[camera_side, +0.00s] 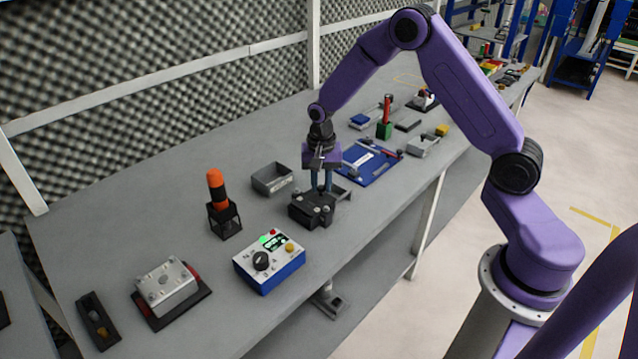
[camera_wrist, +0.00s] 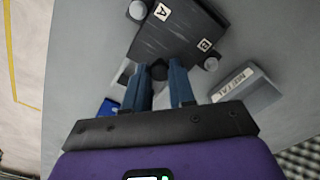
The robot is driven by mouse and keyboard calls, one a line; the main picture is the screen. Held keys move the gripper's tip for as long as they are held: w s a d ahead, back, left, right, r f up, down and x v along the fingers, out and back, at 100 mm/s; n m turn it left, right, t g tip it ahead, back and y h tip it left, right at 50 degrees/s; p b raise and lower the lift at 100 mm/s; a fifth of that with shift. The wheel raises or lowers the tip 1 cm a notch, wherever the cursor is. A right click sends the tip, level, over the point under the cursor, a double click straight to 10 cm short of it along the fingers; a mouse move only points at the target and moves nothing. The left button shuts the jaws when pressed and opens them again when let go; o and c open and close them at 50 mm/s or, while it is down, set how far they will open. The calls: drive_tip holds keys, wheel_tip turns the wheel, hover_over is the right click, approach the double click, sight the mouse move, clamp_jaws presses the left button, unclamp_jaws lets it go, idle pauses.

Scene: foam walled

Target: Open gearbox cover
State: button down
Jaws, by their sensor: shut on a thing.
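A dark block, which looks like the gearbox with its cover (camera_side: 309,210), sits on the grey bench below my gripper. In the wrist view the dark cover (camera_wrist: 172,32) carries white labels A and B and has round knobs at its edges. My gripper (camera_side: 323,188) points down at the block's back edge. In the wrist view its two blue fingers (camera_wrist: 160,78) stand on either side of a small dark round knob (camera_wrist: 158,70) and are shut on it. The fingers partly hide this knob. I cannot tell whether the cover is raised.
A grey bin (camera_side: 272,179), labelled METAL in the wrist view (camera_wrist: 243,88), stands close behind the block. A blue control box (camera_side: 270,262), an orange-topped tool in a stand (camera_side: 222,200) and a silver housing (camera_side: 165,285) stand nearer. A blue board (camera_side: 372,165) lies beyond my gripper.

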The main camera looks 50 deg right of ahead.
drive_tip(key=d, duration=0.6)
drive_tip(key=shift+d, duration=0.2)
drive_tip(key=c, duration=0.9)
unclamp_jaws()
drive_tip(key=shift+c, duration=0.2)
wheel_tip(320, 180, up, 18)
drive_tip(key=shift+f, duration=0.25)
drive_tip(key=shift+a, duration=0.1)
